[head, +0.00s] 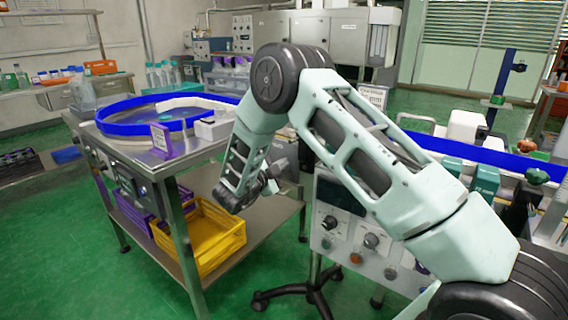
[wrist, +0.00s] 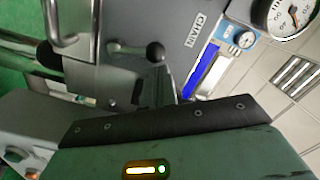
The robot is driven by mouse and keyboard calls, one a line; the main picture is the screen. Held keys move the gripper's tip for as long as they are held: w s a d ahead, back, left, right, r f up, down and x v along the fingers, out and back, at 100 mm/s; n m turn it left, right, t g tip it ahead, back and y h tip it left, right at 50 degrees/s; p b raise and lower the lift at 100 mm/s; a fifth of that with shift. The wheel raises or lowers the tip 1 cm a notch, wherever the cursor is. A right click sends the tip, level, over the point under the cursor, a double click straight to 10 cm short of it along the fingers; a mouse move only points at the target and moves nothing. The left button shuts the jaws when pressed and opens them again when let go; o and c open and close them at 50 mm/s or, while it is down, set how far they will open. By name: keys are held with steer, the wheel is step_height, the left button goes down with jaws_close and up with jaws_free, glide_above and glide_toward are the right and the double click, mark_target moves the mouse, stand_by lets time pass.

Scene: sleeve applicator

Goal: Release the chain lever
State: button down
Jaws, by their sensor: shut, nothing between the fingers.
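In the wrist view a lever with a metal arm and a dark ball knob (wrist: 155,52) sticks out from a grey panel (wrist: 100,72). A small plate (wrist: 195,29) beside it appears to read CHAIN. My gripper (wrist: 163,84) is shut and empty, its dark fingers just below the knob in the picture. A small gap seems to show between them, but I cannot be sure that they are apart. In the head view my gripper (head: 272,183) is beside the right end of the steel table, and I cannot make out the lever there.
In the wrist view a metal handle (wrist: 60,22) and a round gauge (wrist: 292,14) flank the lever. In the head view a steel table (head: 118,143) carries a blue-rimmed ring (head: 113,128). A control panel (head: 330,240) stands to the right.

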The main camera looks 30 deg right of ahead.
mark_target(282, 157)
steer(key=w+n+p, duration=0.1)
steer(key=n, duration=0.1)
steer(key=w+a+n+p, duration=0.1)
steer(key=n, duration=0.1)
steer(key=w+n+p, duration=0.1)
steer(key=n, duration=0.2)
steer(key=shift+w+a+f, duration=0.2)
steer(key=shift+w+f, duration=0.1)
steer(key=shift+f, duration=0.1)
steer(key=f+n, duration=0.1)
steer(key=w+n, duration=0.1)
steer(key=n, duration=0.1)
steer(key=w+f+n+p, duration=0.1)
steer(key=n, duration=0.1)
steer(key=shift+a+f+g, duration=0.3)
steer(key=shift+a, duration=0.05)
steer(key=shift+w+f, duration=0.1)
steer(key=shift+f, duration=0.05)
